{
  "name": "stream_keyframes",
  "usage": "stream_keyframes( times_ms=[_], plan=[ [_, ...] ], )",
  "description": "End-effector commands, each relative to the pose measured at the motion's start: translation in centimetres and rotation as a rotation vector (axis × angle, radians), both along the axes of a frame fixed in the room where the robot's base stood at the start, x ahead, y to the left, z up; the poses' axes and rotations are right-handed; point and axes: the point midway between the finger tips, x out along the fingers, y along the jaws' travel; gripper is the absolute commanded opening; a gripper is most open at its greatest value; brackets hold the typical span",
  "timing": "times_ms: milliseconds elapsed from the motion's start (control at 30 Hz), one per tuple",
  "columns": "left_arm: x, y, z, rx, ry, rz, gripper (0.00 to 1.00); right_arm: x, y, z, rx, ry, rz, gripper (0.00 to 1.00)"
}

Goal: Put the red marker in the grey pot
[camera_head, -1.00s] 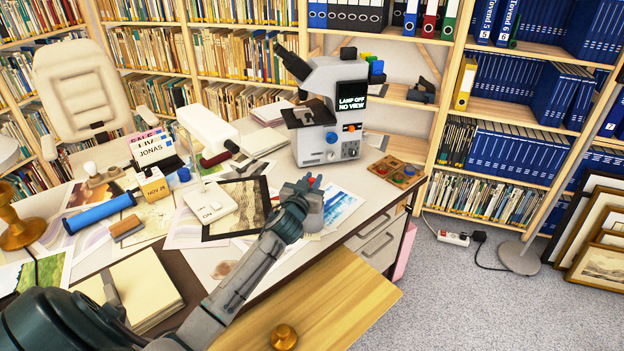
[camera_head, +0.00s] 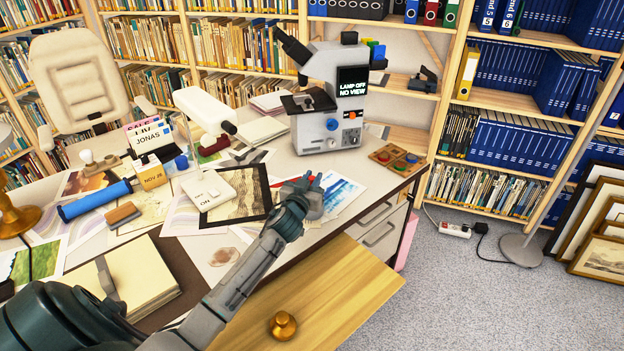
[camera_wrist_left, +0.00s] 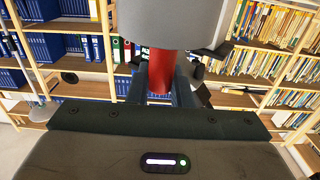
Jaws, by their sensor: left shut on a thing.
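The red marker (camera_wrist_left: 162,72) stands upright between the fingers of my left gripper (camera_head: 308,186), which is shut on it. In the head view only a small red bit of it shows at the fingertips. My right gripper is not in view.
A microscope (camera_head: 335,105) stands behind the pot, with a tray of coloured discs (camera_head: 396,159) to its right. A dark-framed print (camera_head: 236,197) and a white lamp base (camera_head: 208,189) lie left of the gripper. A wooden surface with a brass knob (camera_head: 283,325) is in front.

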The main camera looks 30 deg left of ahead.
Motion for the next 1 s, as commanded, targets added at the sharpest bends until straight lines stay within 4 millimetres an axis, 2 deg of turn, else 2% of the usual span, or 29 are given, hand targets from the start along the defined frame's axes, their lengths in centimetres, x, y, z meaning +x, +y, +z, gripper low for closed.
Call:
stream_keyframes(
  times_ms=[67,100,200,233,833,1000],
  plan=[
    [0.0,0.0,0.0,0.0,0.0,0.0,0.0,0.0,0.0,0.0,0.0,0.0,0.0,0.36],
    [0.0,0.0,0.0,0.0,0.0,0.0,0.23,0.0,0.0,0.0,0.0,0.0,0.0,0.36],
    [0.0,0.0,0.0,0.0,0.0,0.0,0.43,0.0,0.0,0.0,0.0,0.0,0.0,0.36],
    [0.0,0.0,0.0,0.0,0.0,0.0,0.45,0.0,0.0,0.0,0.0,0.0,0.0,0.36],
    [-0.1,0.0,0.0,0.0,0.0,0.0,0.45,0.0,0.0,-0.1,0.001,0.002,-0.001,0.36],
    [-1.8,-0.4,-0.2,0.002,0.0,-0.002,0.45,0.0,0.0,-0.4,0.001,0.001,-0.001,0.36]
  ],
)
